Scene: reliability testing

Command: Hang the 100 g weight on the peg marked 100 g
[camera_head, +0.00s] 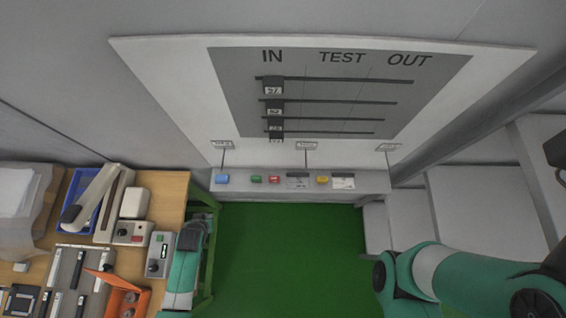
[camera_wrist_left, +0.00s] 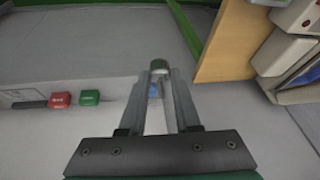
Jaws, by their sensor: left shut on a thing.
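My left gripper (camera_head: 200,226) is over the right edge of the wooden bench, with its arm coming up from below. My right gripper is not visible.
A grey shelf (camera_head: 300,191) carries blue, green, red and yellow blocks. An IN/TEST/OUT board (camera_head: 340,90) hangs above it. The wooden bench (camera_head: 170,190) at left is crowded with devices and a blue tray (camera_head: 84,190). The green floor (camera_head: 290,255) between is clear.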

